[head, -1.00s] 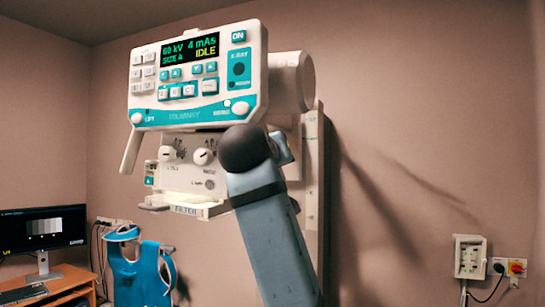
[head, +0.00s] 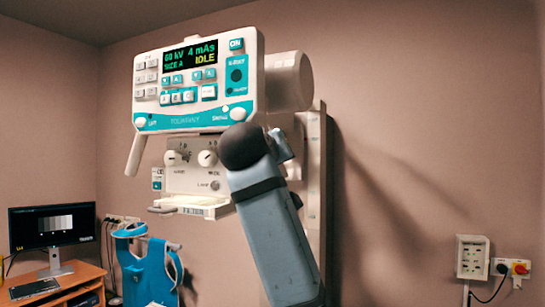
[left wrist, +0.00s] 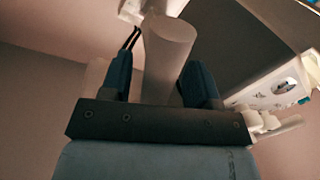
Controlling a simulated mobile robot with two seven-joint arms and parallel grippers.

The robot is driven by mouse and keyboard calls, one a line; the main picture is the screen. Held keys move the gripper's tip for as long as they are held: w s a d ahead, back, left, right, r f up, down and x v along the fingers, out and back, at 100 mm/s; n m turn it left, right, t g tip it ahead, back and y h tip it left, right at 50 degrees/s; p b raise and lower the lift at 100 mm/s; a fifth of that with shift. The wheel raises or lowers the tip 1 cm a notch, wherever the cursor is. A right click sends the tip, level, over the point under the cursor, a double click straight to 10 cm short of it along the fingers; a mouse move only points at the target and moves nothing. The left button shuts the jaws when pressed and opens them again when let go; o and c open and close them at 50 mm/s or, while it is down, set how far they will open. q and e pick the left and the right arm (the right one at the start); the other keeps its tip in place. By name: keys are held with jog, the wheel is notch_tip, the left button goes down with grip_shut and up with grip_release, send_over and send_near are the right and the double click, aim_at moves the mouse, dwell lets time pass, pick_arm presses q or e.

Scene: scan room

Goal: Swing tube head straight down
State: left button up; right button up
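The tube head (head: 150,119) is a white housing with a teal-trimmed control panel facing me, reading 60 kV, 4 mAs, IDLE. A white handle bar (head: 135,155) hangs at its lower left. Below it is the collimator box (head: 192,182) with two knobs. My left arm reaches up from below to the right side of the head; its gripper is mostly hidden behind the wrist. My right gripper is out of view.
The tube head hangs from a pale column (head: 316,190) by the wall. A desk with a monitor (head: 54,225) and a blue apron on a stand (head: 145,270) are at lower left. A wall switch box (head: 472,257) is at lower right. The wall between is clear.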

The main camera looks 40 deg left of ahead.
pick_arm(q)
jog(key=shift+s+d, duration=0.2)
jog(key=shift+s, duration=0.05)
jog(key=b+v, duration=0.2)
jog(key=v, duration=1.1)
jog(key=shift+s, duration=0.15)
jog(key=shift+a, duration=0.1)
